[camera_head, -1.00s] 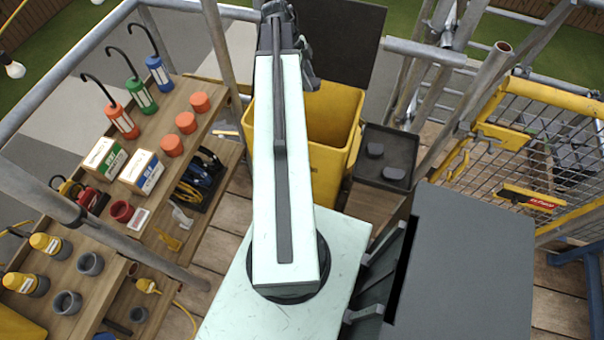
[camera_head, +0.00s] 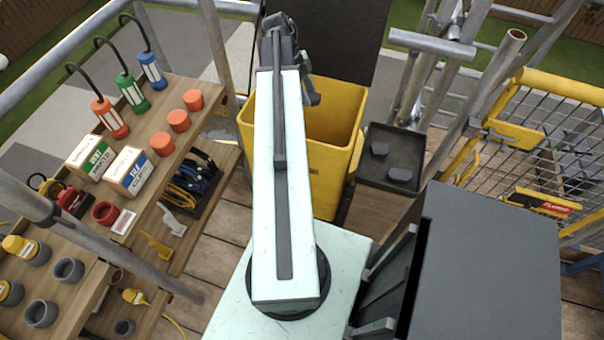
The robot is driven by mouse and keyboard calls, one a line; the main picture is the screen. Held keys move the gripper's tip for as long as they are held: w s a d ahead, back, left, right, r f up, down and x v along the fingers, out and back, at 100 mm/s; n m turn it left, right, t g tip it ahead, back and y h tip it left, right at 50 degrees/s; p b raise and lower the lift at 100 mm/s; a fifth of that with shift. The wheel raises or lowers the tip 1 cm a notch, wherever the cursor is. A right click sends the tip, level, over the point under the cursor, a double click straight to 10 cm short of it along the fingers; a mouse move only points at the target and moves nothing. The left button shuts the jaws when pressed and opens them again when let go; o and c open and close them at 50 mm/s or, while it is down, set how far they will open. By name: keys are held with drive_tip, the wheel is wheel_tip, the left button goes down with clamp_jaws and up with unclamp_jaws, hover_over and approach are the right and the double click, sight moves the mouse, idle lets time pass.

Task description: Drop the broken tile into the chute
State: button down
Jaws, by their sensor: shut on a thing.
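A yellow chute (camera_head: 337,150) with an open top stands in front of me, just beyond my base, partly hidden by my pale arm. A tall dark panel (camera_head: 350,45) rises behind its mouth. My dark gripper (camera_head: 310,92) is at the far end of my arm, above the chute's opening. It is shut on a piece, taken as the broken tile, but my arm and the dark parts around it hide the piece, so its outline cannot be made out.
A black tray (camera_head: 370,187) with two small dark pieces stands right of the chute. Scaffold poles (camera_head: 480,80) and a yellow mesh gate (camera_head: 560,90) stand on the right.

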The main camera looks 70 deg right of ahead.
drive_tip(key=c, duration=0.7)
unclamp_jaws()
drive_tip(key=shift+r, duration=0.15)
drive_tip(key=p+v, duration=0.7)
drive_tip(key=v, duration=0.1)
drive_tip(key=shift+p, duration=0.3)
